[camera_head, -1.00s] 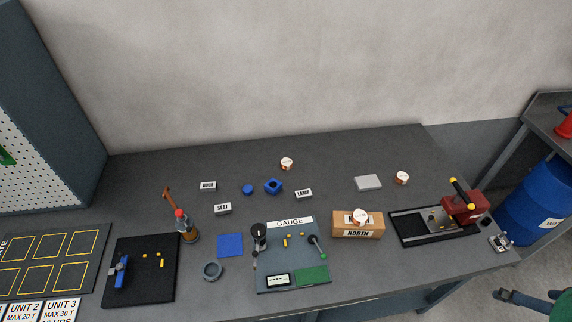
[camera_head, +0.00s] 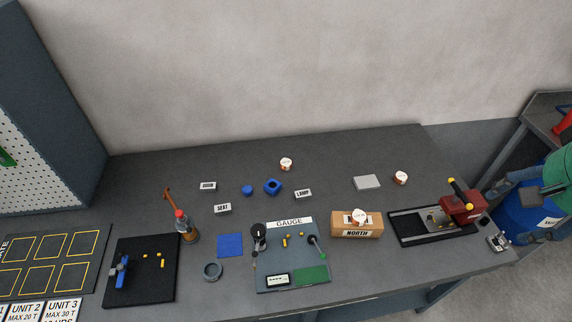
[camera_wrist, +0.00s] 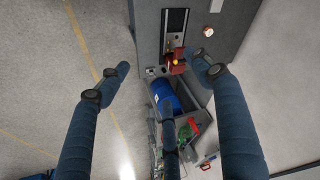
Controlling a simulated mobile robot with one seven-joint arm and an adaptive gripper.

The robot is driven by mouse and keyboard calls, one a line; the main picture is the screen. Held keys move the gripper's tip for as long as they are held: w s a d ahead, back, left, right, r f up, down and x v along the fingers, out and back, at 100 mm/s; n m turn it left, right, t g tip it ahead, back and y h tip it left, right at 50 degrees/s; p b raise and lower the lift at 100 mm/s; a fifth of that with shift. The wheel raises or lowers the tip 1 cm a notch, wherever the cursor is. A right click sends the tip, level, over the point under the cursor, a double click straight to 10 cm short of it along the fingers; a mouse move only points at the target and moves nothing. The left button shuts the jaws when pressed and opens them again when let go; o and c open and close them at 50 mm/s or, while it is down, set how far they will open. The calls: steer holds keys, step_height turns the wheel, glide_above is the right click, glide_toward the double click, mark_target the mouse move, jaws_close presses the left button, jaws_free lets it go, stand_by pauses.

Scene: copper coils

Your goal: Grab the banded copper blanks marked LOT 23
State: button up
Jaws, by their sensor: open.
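Three round copper blanks with pale labels show in the head view. One (camera_head: 286,164) lies at the back middle of the bench, one (camera_head: 401,177) at the back right beside a grey block, and one (camera_head: 359,217) on the cardboard box marked NORTH (camera_head: 357,232). Their lot marks are too small to read. My gripper (camera_head: 499,214) is at the right edge of the head view, beyond the bench's right end, far from the blanks. In the wrist view my gripper (camera_wrist: 158,62) has its blue fingers spread and empty.
A red press (camera_head: 463,207) with a yellow-and-black handle stands at the bench's right end, near my gripper. A blue drum (camera_wrist: 165,97) stands beyond. The GAUGE board (camera_head: 290,270) is front middle. The grey block (camera_head: 367,182) lies left of the back-right blank. The back of the bench is mostly clear.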

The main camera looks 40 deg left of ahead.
steer(key=w+a+f+g+p, duration=0.1)
steer(key=w+a+g, duration=0.1)
steer(key=w+a, duration=2)
steer(key=w+a+f+m, duration=0.1)
steer(key=w+a+f, duration=0.2)
steer(key=a, duration=0.3)
steer(key=w+a+f, duration=0.2)
steer(key=a, duration=0.3)
steer(key=g+p, duration=0.3)
glide_above(285, 162)
step_height(285, 162, down, 30)
steer(key=f, duration=0.1)
steer(key=shift+d+r+m+h, duration=0.1)
steer(key=shift+r+m+h, duration=0.15)
steer(key=shift+m+h, duration=0.15)
steer(key=shift+f, duration=0.15)
steer(key=shift+f+b, duration=0.5)
steer(key=shift+f, duration=3.65)
